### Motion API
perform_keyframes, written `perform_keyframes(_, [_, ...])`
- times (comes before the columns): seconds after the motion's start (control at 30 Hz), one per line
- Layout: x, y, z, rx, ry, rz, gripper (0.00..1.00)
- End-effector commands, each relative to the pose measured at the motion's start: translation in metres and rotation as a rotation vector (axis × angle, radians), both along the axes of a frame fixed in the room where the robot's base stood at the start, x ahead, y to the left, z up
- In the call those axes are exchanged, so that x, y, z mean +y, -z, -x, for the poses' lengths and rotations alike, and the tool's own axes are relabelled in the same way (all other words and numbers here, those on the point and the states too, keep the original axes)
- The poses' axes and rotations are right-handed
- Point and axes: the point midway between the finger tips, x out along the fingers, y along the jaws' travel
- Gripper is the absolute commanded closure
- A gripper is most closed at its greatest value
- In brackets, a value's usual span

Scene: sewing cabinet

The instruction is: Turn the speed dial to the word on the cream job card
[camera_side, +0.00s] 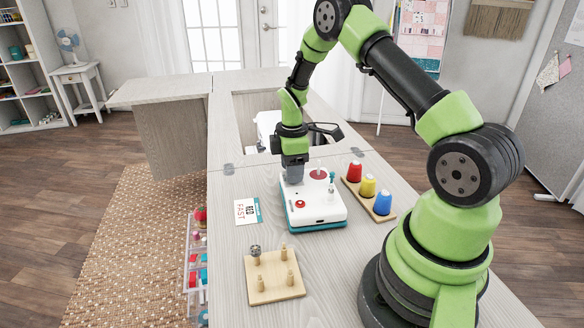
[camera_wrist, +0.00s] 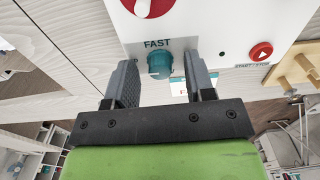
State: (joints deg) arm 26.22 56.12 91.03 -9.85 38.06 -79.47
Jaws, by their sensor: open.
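My gripper (camera_side: 292,180) points down over the machine's rear left. It is open, with one finger on each side of the dial in the wrist view (camera_wrist: 163,72); contact is unclear. The cream job card (camera_side: 246,211) lies left of the machine and reads RED and FAST.
Red, yellow and blue spools stand on a wooden rack (camera_side: 379,214) at right. A wooden peg board (camera_side: 262,292) is in front.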

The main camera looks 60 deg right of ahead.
Motion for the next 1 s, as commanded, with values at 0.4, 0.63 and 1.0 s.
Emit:
perform_keyframes(0.4, [-0.0001, 0.0009, -0.0002, -0.001, 0.0, 0.001, 0.85])
perform_keyframes(0.63, [-0.0002, 0.0008, -0.0003, -0.001, 0.003, 0.001, 1.0])
perform_keyframes(1.0, [-0.0001, 0.0008, -0.0002, -0.001, 0.138, -0.001, 1.0])
